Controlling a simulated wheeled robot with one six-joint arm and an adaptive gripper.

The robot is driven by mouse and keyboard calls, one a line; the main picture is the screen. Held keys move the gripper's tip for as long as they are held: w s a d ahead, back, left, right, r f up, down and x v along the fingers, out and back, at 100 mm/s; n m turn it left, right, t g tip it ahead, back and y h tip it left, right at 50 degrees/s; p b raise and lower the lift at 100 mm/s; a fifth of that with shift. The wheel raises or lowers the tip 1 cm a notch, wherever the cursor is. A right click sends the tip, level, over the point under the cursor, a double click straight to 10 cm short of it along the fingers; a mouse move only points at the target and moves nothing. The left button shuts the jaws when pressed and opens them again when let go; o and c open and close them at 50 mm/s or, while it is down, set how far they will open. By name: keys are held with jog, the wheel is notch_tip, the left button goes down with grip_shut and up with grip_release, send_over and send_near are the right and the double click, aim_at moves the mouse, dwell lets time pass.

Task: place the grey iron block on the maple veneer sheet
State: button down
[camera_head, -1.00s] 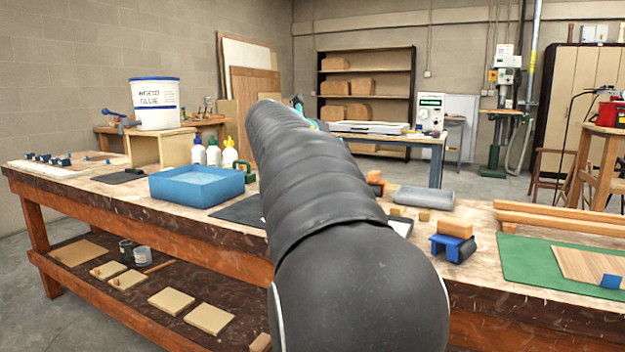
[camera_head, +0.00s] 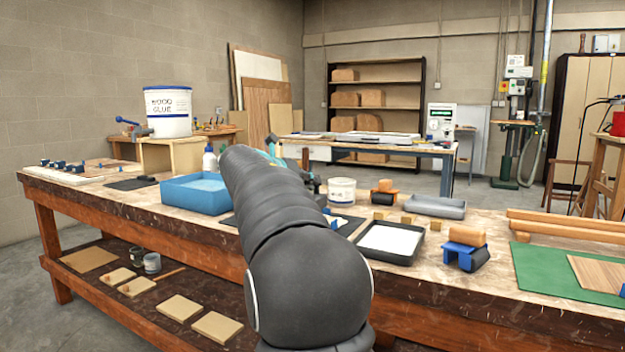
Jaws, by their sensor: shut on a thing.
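My arm fills the middle of the head view and reaches over the bench, covering what lies behind it. Its fingers do not show clearly; only small teal and dark parts stick out past the far end of the arm. I cannot make out a grey iron block for sure; it may be hidden behind the arm. A wood-grained sheet (camera_head: 600,272), possibly the maple veneer, lies on a green mat (camera_head: 540,272) at the right, cut by the picture edge. No block shows on its visible part.
The bench holds a blue tub (camera_head: 196,196), a dark tray with a white inside (camera_head: 390,240), a white pot (camera_head: 341,191), a grey flat tray-like piece (camera_head: 437,207), a blue stand with a wood block (camera_head: 466,238) and long wooden bars (camera_head: 570,222). A glue bucket (camera_head: 168,112) stands behind.

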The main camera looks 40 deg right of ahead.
jog(key=shift+f+b, duration=0.35)
jog(key=shift+f, duration=1.1)
jog(key=shift+f, duration=0.15)
jog(key=c, duration=1.2)
grip_release()
jog(key=shift+f, duration=0.1)
jog(key=shift+o, duration=0.2)
jog(key=shift+a, duration=0.15)
jog(key=v, duration=1.1)
jog(key=shift+a+r+p, duration=0.3)
jog(key=shift+a+p, duration=0.05)
jog(key=shift+p, duration=0.05)
jog(key=shift+s+f, duration=0.1)
jog(key=shift+s, duration=0.1)
